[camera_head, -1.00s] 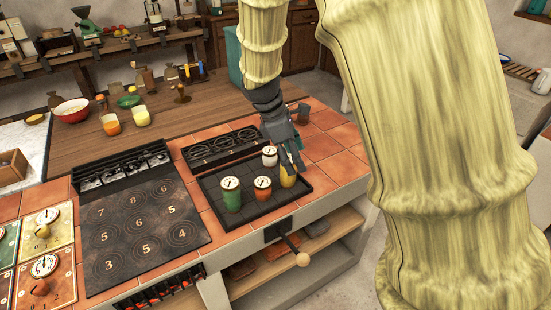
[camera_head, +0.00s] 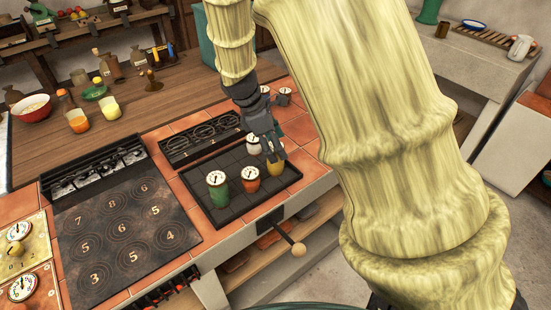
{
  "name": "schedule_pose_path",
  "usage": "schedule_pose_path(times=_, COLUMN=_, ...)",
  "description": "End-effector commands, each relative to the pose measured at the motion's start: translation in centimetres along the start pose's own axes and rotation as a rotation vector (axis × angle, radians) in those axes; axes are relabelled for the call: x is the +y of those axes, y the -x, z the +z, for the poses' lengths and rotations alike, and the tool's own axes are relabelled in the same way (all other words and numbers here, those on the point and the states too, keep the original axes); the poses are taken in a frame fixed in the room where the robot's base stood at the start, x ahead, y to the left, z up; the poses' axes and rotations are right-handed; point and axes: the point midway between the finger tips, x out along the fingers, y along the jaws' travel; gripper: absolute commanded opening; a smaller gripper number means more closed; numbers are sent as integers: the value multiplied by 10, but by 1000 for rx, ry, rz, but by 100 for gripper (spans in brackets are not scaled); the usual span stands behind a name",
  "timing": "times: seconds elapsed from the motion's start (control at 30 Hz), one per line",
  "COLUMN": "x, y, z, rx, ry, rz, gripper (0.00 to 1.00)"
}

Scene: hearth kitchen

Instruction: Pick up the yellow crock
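The yellow crock (camera_head: 276,169) stands at the right end of a dark tray (camera_head: 232,222) on the tiled counter. My gripper (camera_head: 273,157) reaches down from above, with its fingers at the crock's top. The fingers hide the crock's upper part. I cannot tell whether they are closed on it or only around it. The crock appears upright and at tray level.
An orange crock (camera_head: 250,180), a green crock (camera_head: 218,190) and a white crock (camera_head: 254,145) stand close by on the tray. Small grey pots (camera_head: 284,96) stand behind. A numbered hob (camera_head: 125,225) lies left. A knobbed lever (camera_head: 298,249) sticks out in front.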

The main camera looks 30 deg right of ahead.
Motion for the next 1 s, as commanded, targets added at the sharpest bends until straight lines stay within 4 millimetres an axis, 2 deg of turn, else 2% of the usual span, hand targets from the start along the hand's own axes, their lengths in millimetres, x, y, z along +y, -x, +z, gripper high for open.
schedule_pose_path(times=0.4, x=0, y=-43, z=-2, rx=-1, ry=-1, rz=-3, gripper=73)
schedule_pose_path(times=0.73, x=0, y=-48, z=-2, rx=-1, ry=-1, rz=-2, gripper=73)
schedule_pose_path(times=0.77, x=0, y=-48, z=-2, rx=0, ry=-1, rz=-2, gripper=71)
schedule_pose_path(times=1.0, x=0, y=-48, z=-2, rx=0, ry=-1, rz=-2, gripper=27)
